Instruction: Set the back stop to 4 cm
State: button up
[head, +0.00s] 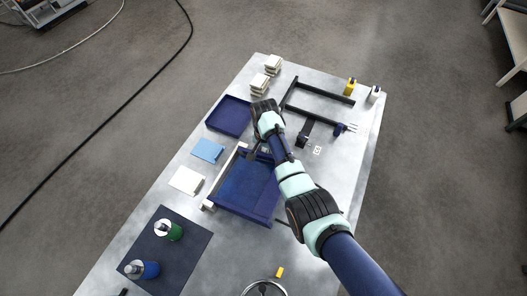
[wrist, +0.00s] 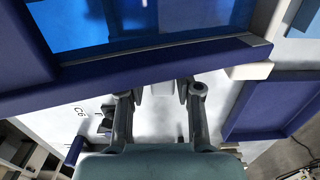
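A dark blue flat device (head: 243,192) with a clear blue top lies on the metal table, with a pale bar (head: 221,178) along its left side. In the wrist view its blue frame (wrist: 150,68) crosses the top, with the clear blue panel behind it. My gripper (head: 256,153) is at the device's far edge. In the wrist view my gripper (wrist: 160,98) has its two fingers apart near that edge. No stop setting is readable.
A blue tray (head: 229,116), a light blue pad (head: 207,150) and a white pad (head: 186,181) lie to the left. A black frame (head: 320,93) stands at the far right. A dark mat (head: 190,264) holds green (head: 170,230) and blue (head: 146,270) rolls or canisters.

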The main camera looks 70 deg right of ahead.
jog(key=shift+o, duration=0.5)
notch_tip(320, 180, up, 12)
dwell(0.3)
